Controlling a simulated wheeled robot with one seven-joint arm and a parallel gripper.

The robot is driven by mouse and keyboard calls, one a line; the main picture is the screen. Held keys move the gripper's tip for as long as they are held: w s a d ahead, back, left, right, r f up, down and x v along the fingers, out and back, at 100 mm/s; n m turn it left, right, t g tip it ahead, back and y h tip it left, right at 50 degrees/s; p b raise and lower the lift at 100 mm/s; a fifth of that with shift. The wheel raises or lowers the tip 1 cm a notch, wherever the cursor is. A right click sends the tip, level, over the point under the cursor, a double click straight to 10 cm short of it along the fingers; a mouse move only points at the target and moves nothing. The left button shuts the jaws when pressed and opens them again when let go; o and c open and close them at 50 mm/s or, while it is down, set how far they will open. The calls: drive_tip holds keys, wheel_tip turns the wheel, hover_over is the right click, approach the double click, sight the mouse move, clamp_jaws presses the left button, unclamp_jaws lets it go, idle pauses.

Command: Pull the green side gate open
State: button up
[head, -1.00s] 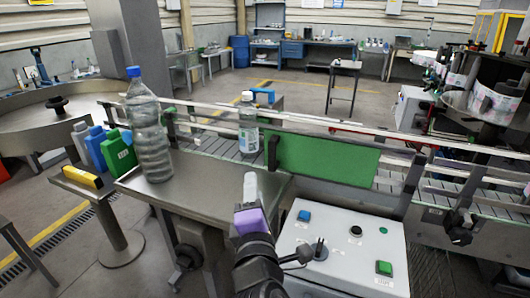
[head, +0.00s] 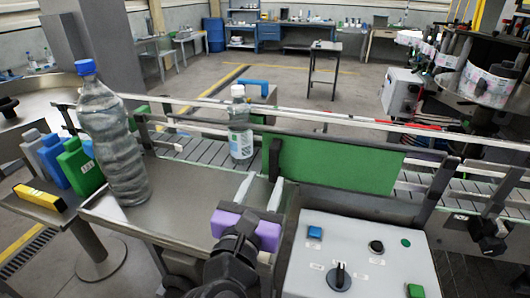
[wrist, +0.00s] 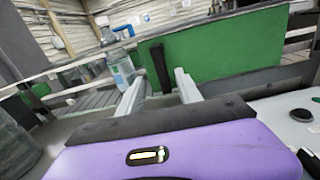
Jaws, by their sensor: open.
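The green side gate (head: 335,164) is an upright flat panel along the near side of the conveyor, and it looks closed. A dark upright handle (head: 274,159) stands at its left edge. In the wrist view the gate (wrist: 225,52) fills the upper right, and the handle (wrist: 160,66) shows just beyond my fingers. My gripper (head: 260,188) is open and empty, with its two pale fingers pointing at the gate's left end. In the wrist view my gripper (wrist: 158,84) has the handle roughly between its fingertips in the picture. I see no contact.
A small labelled bottle (head: 240,125) stands on the conveyor left of the gate. A large clear bottle (head: 112,140) and several coloured flasks (head: 80,166) stand on the left. A control box (head: 352,250) with buttons and a knob sits at the right front.

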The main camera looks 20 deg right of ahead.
sight(273, 164)
drive_tip(key=shift+w+d+r, duration=0.1)
drive_tip(key=shift+w+d, duration=0.3)
drive_tip(key=p+x, duration=0.1)
drive_tip(key=x, duration=0.6)
clamp_jaws()
idle(1.2)
